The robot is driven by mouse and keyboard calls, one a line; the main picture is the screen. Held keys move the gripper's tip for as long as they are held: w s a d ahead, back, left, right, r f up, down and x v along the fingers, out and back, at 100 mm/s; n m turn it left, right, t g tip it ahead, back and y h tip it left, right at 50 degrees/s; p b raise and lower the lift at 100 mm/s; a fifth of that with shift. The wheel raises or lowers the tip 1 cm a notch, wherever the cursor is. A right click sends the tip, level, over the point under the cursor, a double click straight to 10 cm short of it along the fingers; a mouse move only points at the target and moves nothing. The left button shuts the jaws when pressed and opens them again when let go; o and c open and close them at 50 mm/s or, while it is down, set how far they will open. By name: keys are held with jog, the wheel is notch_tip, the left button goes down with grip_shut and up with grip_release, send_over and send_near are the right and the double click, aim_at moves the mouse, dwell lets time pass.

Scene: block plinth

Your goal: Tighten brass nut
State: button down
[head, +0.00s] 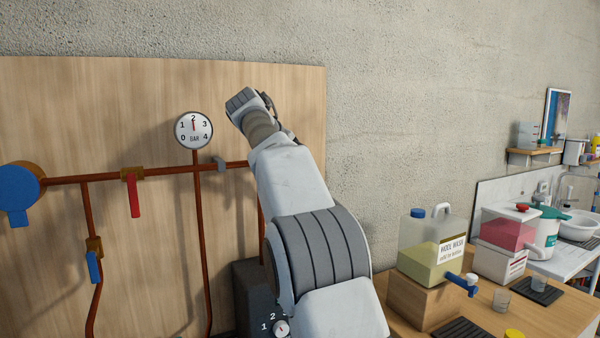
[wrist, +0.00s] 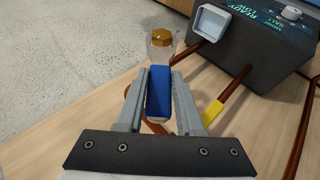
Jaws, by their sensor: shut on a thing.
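In the wrist view, my gripper (wrist: 159,78) is shut on a blue bar-shaped thing (wrist: 159,92) with a pale end toward the camera. In the head view, my own arm hides the gripper, the blue thing and the brass ring.
A dark box (wrist: 258,35) with a pale-framed opening stands beside the pipes, with a yellow lever (wrist: 214,112) nearby. The wooden board carries copper pipes, a pressure gauge (head: 193,130) and a red lever (head: 134,197). A bench (head: 545,318) with jugs stands at right.

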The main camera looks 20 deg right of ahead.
jog(key=a+r+p, duration=0.3)
jog(key=shift+s+a+r, duration=0.2)
jog(key=shift+s+r, duration=0.1)
jog(key=shift+s, duration=0.05)
dwell(0.3)
jog(key=shift+p, duration=0.35)
